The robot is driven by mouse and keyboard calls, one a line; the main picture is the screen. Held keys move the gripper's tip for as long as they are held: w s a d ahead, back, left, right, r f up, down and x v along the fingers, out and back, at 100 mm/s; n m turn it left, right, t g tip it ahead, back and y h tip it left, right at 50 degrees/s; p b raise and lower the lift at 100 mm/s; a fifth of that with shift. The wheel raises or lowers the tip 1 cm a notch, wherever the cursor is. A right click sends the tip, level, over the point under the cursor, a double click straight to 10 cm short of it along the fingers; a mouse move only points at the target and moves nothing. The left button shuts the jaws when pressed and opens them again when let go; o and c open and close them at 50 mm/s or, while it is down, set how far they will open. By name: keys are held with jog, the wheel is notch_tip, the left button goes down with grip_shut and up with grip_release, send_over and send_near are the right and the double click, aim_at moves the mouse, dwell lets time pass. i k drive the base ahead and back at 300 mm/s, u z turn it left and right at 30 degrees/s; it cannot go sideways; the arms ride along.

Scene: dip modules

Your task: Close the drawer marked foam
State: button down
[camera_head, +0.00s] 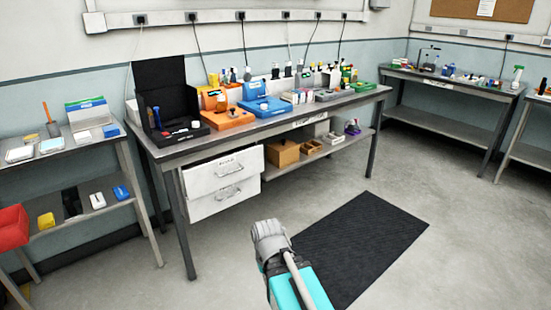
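Two white drawers sit one above the other under the left end of the long workbench. The upper drawer (206,176) has a small dark label near its top edge and a bar handle (229,172); the label is too small to read for certain. Its front seems to stand out a little past the lower one. The lower drawer (212,205) has a similar handle and looks closer to flush. A grey and teal part of my arm shows at the bottom centre, in front of and right of the drawers. My gripper's fingers are not visible.
The long workbench (170,152) carries a black case (165,85), orange and blue trays and bottles. Its lower shelf holds cardboard boxes (283,153). A side table (90,150) with a red bin (12,228) stands left. A black mat (365,240) lies on open floor.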

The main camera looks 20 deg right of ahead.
aim_at(203, 177)
jog(key=z, duration=0.15)
jog(key=i, duration=1.25)
jog(key=u, duration=0.8)
